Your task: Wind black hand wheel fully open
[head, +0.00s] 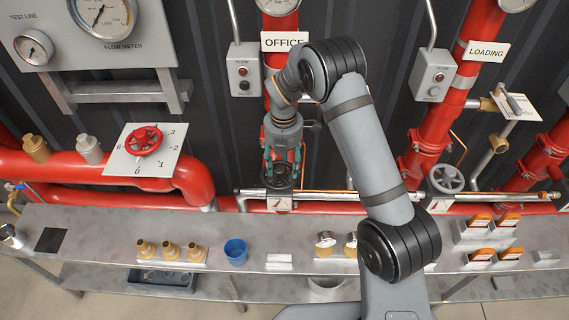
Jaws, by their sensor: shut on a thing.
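The black hand wheel (281,183) is on the red pipe below the OFFICE sign, just above a small white plate with a pointer. My gripper (282,166) reaches down to it from above and is shut on it. The fingers hide part of the wheel, and I cannot tell exactly where on the rim they grip. How far the wheel is turned cannot be read at this size.
A red hand wheel (144,141) on a numbered white plate is at the left. A grey hand wheel (446,179) is at the right, under the LOADING pipe. The steel bench (100,222) below carries brass fittings, a blue cup (236,251) and orange-labelled blocks.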

